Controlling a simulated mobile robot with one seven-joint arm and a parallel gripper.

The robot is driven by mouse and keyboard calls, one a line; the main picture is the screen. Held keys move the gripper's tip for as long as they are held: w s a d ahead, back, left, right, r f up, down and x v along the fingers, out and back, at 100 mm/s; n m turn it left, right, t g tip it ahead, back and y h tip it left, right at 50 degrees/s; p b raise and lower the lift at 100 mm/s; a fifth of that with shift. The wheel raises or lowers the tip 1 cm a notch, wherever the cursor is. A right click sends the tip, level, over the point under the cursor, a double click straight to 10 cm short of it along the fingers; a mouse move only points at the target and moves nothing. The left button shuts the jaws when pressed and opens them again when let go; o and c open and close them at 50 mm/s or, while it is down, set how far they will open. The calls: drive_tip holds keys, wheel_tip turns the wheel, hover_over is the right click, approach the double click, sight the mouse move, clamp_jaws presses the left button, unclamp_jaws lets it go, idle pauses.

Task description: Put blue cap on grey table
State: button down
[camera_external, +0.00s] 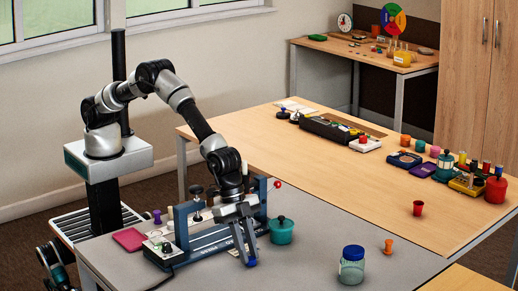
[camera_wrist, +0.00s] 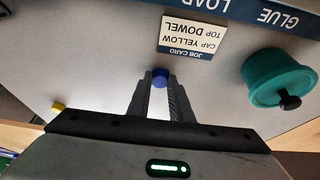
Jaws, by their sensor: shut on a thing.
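My gripper (camera_external: 250,259) is shut on a small blue cap (camera_external: 252,263), near the front of the grey table (camera_external: 310,240). In the wrist view the blue cap (camera_wrist: 160,78) sits between my fingertips (camera_wrist: 160,86), with grey tabletop (camera_wrist: 70,45) behind it. The cap is low over the table; I cannot tell whether it touches the surface. My fingers hide part of its sides.
A blue-framed fixture (camera_external: 205,240) stands behind my gripper. A teal lidded pot (camera_external: 281,234) is to its right. A blue-lidded jar (camera_external: 351,268) and orange peg (camera_external: 388,246) stand farther right. A job card (camera_wrist: 192,38) lies nearby. Table between gripper and jar is clear.

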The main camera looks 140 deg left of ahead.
drive_tip(key=shift+f, duration=0.2)
drive_tip(key=c, duration=1.6)
unclamp_jaws()
drive_tip(key=shift+r, duration=0.1)
